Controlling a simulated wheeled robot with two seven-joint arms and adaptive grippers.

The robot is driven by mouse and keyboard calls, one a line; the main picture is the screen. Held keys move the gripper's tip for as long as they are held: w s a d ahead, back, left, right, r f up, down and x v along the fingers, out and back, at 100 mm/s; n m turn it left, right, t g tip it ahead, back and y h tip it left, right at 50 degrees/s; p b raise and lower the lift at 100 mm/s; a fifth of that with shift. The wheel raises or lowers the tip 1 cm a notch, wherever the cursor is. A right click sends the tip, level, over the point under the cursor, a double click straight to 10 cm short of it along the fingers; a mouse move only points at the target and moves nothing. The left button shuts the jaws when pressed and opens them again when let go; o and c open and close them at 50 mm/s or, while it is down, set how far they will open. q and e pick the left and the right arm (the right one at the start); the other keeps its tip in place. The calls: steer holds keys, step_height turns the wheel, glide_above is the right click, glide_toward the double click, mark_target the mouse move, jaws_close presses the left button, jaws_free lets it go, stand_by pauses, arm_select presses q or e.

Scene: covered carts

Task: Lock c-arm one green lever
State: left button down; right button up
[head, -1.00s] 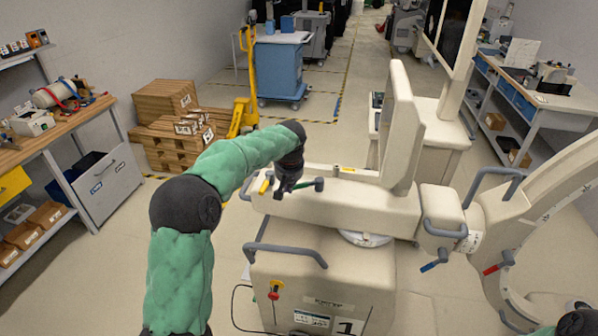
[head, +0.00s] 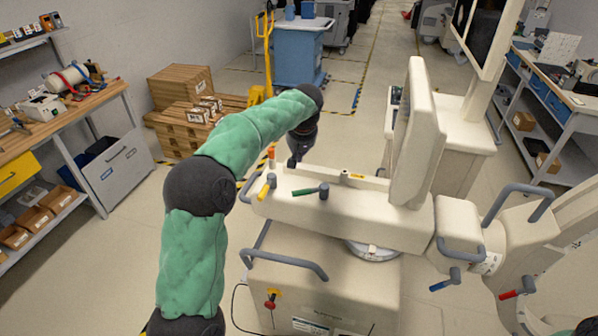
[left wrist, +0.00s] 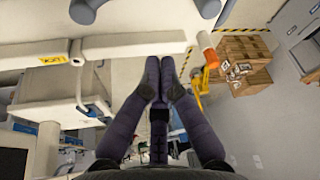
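The c-arm cart (head: 340,215) stands right of centre in the head view. Its green lever (head: 306,191) lies nearly level on the cart's beam, pointing left from a grey hub. A yellow lever (head: 264,191) and an orange lever (head: 271,158) sit at the beam's left end; the orange one also shows in the left wrist view (left wrist: 207,46). My left gripper (head: 292,162) hangs at the beam's far side, behind and apart from the green lever. In the left wrist view its fingertips (left wrist: 160,64) are together with nothing seen between them. The green lever does not show there. My right gripper is not visible.
A blue lever (head: 444,284) and a red lever (head: 512,294) hang at the cart's right. An upright cream panel (head: 415,135) rises beside the beam. Wooden boxes (head: 185,125) and a workbench (head: 65,130) stand left. Floor behind the beam is clear.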

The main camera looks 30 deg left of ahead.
arm_select(q)
steer(key=b+x, duration=0.1)
steer(key=x, duration=0.9)
steer(key=shift+s+d+f+b, duration=0.1)
steer(key=shift+s+d+b, duration=0.45)
steer(key=shift+s+d, duration=0.5)
steer(key=shift+s+d+f, duration=0.1)
steer(key=shift+s+d, duration=0.25)
steer(key=shift+s, duration=0.1)
steer(key=shift+s+d+n+b, duration=0.2)
steer(key=shift+n+b, duration=0.1)
steer(key=shift+n, duration=0.1)
